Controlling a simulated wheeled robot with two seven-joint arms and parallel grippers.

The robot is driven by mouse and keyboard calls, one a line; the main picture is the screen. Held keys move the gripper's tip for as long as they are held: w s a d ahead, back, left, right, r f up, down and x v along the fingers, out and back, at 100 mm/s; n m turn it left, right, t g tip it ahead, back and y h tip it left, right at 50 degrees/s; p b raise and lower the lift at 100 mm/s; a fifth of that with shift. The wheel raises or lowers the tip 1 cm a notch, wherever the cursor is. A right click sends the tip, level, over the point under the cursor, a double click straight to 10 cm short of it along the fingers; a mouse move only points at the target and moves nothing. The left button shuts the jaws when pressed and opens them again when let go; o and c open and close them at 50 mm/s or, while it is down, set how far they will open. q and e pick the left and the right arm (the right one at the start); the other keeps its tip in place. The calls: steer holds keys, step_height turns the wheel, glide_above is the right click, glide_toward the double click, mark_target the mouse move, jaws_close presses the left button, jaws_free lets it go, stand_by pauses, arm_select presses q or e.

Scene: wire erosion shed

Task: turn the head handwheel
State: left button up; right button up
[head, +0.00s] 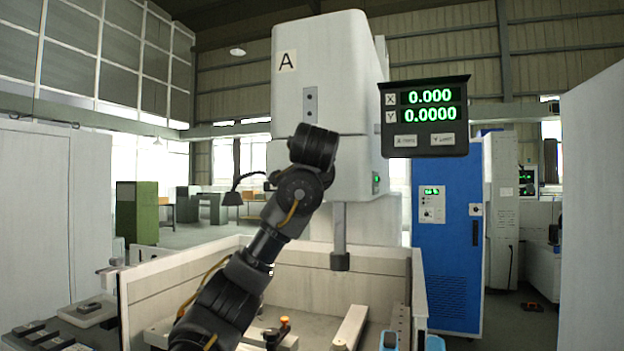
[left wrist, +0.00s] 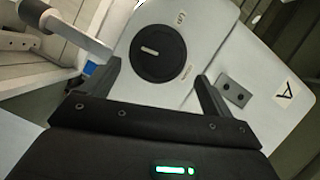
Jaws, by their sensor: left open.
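The head handwheel (left wrist: 159,53) is a black round disc with a short white mark, set on the pale face of the machine head (left wrist: 220,40). Small lettering sits beside it. My left gripper (left wrist: 157,72) is open and empty, its two dark fingers spread towards the wheel, one on each side of its near part. I cannot tell whether they touch it. In the head view my left arm reaches up in front of the machine head (head: 330,60), marked "A". There the wheel and my fingers are hidden behind my arm. My right gripper is not in view.
A readout (head: 426,116) showing X 0.000 and Y 0.0000 hangs right of the head. A spindle (head: 339,235) points down over the open tank (head: 370,275). A blue cabinet (head: 446,230) stands at the right. Pale panels close off both sides.

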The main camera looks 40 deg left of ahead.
arm_select(q)
steer(key=v, duration=0.3)
steer(key=shift+s+a+f+b, duration=0.1)
steer(key=shift+s+b, duration=0.1)
steer(key=shift+b, duration=0.15)
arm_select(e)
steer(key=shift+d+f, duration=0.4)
